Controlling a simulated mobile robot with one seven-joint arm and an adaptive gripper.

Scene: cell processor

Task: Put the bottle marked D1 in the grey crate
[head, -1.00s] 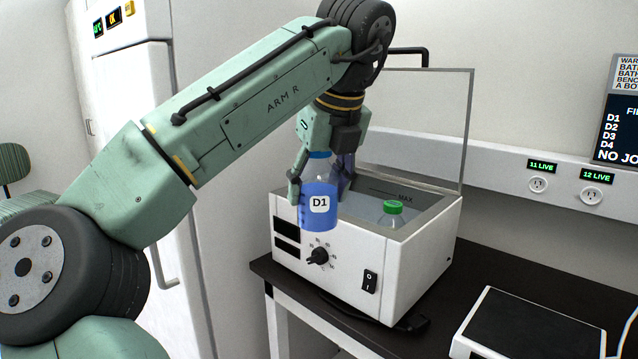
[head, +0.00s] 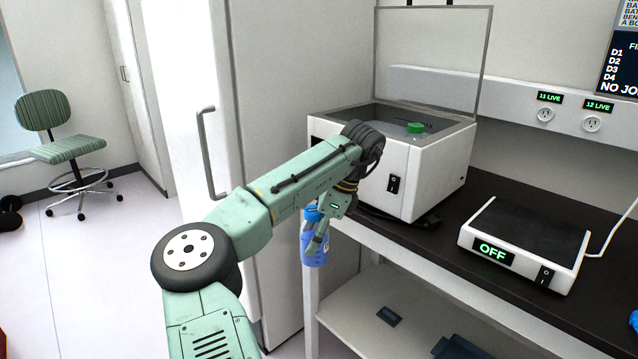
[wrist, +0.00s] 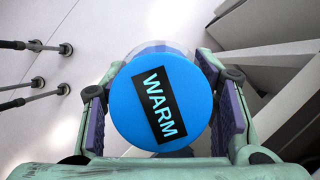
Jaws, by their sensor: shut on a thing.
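The bottle marked D1 (head: 314,250) has blue liquid and a blue cap. In the head view it hangs upright in front of the bench's left front leg, below the bench top, and its label is mostly hidden. My gripper (head: 318,226) is shut on the bottle. In the wrist view the blue cap (wrist: 160,98), marked WARM, sits between the two finger pads, and pale floor shows below it. No grey crate can be made out in either view.
The white water bath (head: 436,172) stands on the dark bench with its lid up and a green-capped bottle (head: 415,128) inside. A plate device (head: 525,240) reading OFF sits to the right. A striped chair (head: 70,145) stands far left. Open floor lies left of my arm.

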